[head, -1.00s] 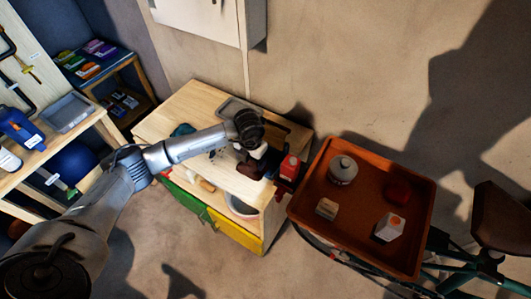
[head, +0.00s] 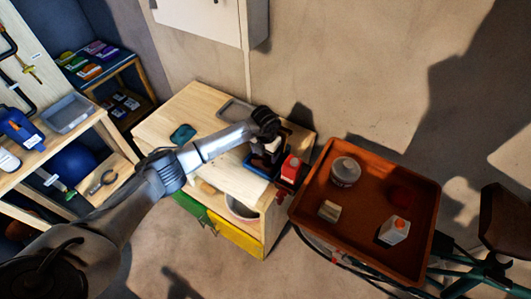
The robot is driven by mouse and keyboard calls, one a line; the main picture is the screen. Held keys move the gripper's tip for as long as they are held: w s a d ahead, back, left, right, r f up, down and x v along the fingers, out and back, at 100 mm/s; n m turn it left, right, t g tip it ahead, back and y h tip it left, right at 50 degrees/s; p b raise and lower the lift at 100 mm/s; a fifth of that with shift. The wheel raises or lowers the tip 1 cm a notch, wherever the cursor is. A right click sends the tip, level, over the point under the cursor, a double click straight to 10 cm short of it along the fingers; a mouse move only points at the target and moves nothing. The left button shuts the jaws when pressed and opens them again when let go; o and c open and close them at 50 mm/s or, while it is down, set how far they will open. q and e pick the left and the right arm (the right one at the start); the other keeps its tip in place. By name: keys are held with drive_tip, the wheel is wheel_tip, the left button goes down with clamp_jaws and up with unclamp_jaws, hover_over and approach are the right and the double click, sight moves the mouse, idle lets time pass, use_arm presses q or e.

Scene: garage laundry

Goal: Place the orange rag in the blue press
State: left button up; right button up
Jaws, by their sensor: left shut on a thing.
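My left gripper (head: 266,146) is over the right end of the wooden bench, pointing down, with its fingers mostly hidden by its own wrist. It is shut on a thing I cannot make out. A dark item with a blue edge (head: 259,170) is right below the gripper; it may be the blue press, but the arm covers much of it. I cannot pick out an orange rag for certain. My right gripper is not in view.
A teal cloth (head: 182,133) and a grey tray (head: 236,110) are on the bench (head: 180,110). A red container (head: 291,168) stands at its right edge. An orange crate (head: 365,240) with several items is on the right. Shelves (head: 95,125) stand left.

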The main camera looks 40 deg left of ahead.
sight(265, 154)
use_arm(q)
drive_tip(key=shift+f, duration=0.1)
drive_tip(key=o, duration=0.9)
wheel_tip(265, 154, up, 12)
drive_tip(key=shift+r+p, duration=0.15)
drive_tip(key=shift+p, duration=0.45)
